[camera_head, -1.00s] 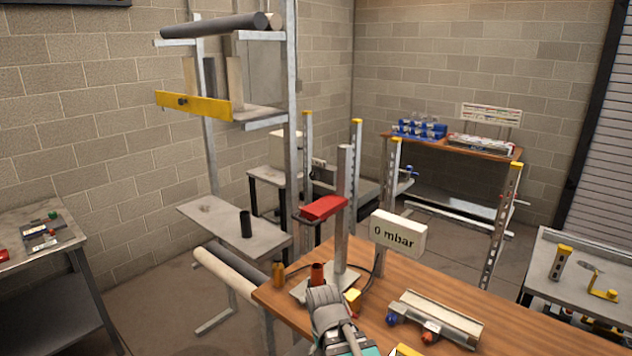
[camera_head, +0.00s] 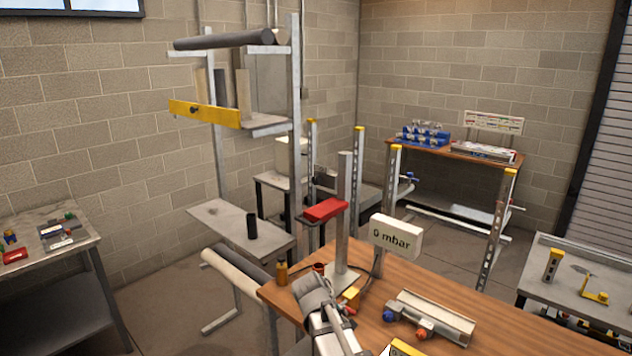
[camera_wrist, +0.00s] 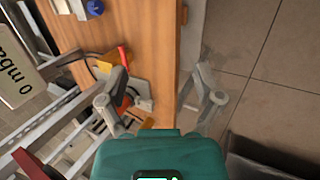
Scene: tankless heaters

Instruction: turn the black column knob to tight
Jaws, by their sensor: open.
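A grey column (camera_head: 344,225) stands on a flat plate on the wooden bench, with a red block (camera_head: 325,210) on its side. I cannot make out a black knob on this column. A small dark knob (camera_head: 194,110) sits on the yellow bar (camera_head: 215,115) of the tall rack at the back left; I cannot tell if it is the task's knob. In the wrist view my gripper (camera_wrist: 161,75) is open and empty, its fingers spread above the bench edge. The red block shows there at the lower left (camera_wrist: 38,165). My arm covers part of the bench in the head view.
The "0 mbar" display (camera_head: 396,236) stands beside the column. A grey manifold (camera_head: 432,315) with blue and orange ends lies on the bench (camera_head: 500,325). An orange-red cup-like part, a brass-coloured part (camera_head: 282,273) and a yellow block crowd the column's foot. Floor beyond the bench edge looks open.

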